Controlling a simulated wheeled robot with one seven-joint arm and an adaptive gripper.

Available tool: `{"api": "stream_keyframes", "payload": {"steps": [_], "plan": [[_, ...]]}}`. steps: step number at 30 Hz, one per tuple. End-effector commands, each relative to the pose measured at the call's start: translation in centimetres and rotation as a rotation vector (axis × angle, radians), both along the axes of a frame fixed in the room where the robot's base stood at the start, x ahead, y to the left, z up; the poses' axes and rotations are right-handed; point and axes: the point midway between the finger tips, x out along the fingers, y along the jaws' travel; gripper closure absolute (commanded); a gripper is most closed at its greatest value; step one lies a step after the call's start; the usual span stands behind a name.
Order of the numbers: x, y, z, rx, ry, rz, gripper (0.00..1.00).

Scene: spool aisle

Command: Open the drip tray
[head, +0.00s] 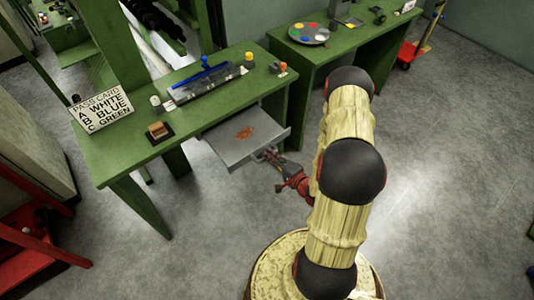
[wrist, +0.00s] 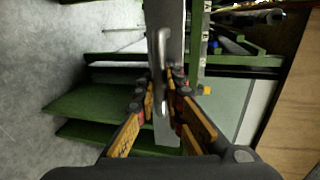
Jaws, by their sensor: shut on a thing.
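The drip tray (head: 232,148) is a flat grey drawer with a reddish-brown stain in it. It sticks out from under the top of the green bench (head: 140,165) in the head view. My gripper (head: 269,156) is at the tray's front edge. In the wrist view my gripper (wrist: 160,90) has its fingers on both sides of the tray's metal handle (wrist: 159,50), shut on it. The tray's front (wrist: 166,125) runs upright through the middle of that view. The back of the tray is hidden under the bench top.
On the bench are a pass card sign (head: 101,109), a small wooden block on a dark base (head: 159,131) and a grey fixture with a blue handle (head: 207,82). A second green bench (head: 345,45) stands behind. Grey floor (head: 445,160) is clear at right.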

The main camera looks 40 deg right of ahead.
Motion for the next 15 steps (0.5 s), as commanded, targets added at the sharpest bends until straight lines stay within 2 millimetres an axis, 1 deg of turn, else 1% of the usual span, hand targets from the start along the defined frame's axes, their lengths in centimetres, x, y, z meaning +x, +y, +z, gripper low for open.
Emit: {"api": "stream_keyframes", "payload": {"steps": [4,5,12,15], "plan": [[-0.04,0.03,-0.14,0.002,0.003,0.000,1.00],[-0.04,0.02,-0.13,0.002,0.003,0.000,0.89],[0.00,0.00,-0.08,0.001,0.002,0.000,0.76],[0.02,-0.01,-0.06,0.000,0.001,0.000,0.72]]}}
